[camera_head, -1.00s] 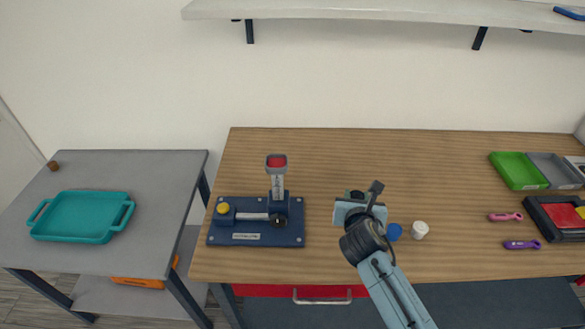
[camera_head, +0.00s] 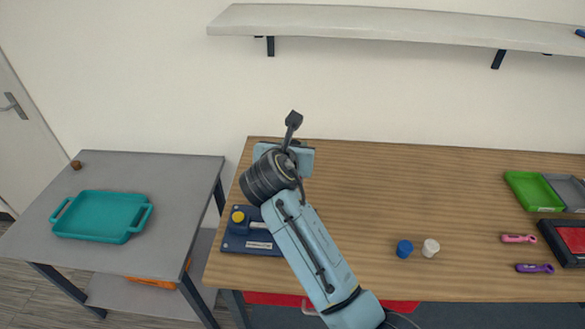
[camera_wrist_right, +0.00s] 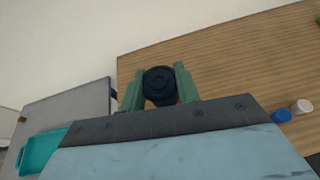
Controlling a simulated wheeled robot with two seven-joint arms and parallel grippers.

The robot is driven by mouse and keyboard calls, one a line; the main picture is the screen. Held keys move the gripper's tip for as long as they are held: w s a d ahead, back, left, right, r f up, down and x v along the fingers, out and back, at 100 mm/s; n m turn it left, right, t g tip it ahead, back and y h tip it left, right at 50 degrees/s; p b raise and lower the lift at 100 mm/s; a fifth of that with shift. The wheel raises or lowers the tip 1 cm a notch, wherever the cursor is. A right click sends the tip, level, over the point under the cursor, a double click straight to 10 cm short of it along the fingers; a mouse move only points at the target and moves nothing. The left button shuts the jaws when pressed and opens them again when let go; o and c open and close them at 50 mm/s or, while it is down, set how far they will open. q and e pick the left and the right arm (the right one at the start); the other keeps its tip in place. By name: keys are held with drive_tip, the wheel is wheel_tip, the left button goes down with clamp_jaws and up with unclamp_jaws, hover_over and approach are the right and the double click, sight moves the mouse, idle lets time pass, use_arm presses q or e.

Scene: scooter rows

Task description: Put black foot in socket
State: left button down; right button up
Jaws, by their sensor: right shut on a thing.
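The foot is hidden behind the gripper in the head view. The dark blue fixture (camera_head: 236,242) shows only at its left part, with a yellow knob (camera_head: 238,217). My right arm covers the rest of it, so I cannot see the socket or how the foot stands to it. My left gripper is not in view.
A blue cap (camera_head: 404,249) and a white cap (camera_head: 430,248) stand to the right on the wooden table (camera_head: 400,190), whose middle is clear. Pink and purple tools and several trays are at the far right. A teal tray (camera_head: 100,237) lies on the grey table (camera_head: 180,200).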

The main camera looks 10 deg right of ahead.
drive_tip(key=shift+f, duration=2.8)
drive_tip(key=shift+f, duration=0.1)
drive_tip(key=o, duration=1)
drive_tip(key=shift+c, duration=0.2)
drive_tip(key=v, duration=1.2)
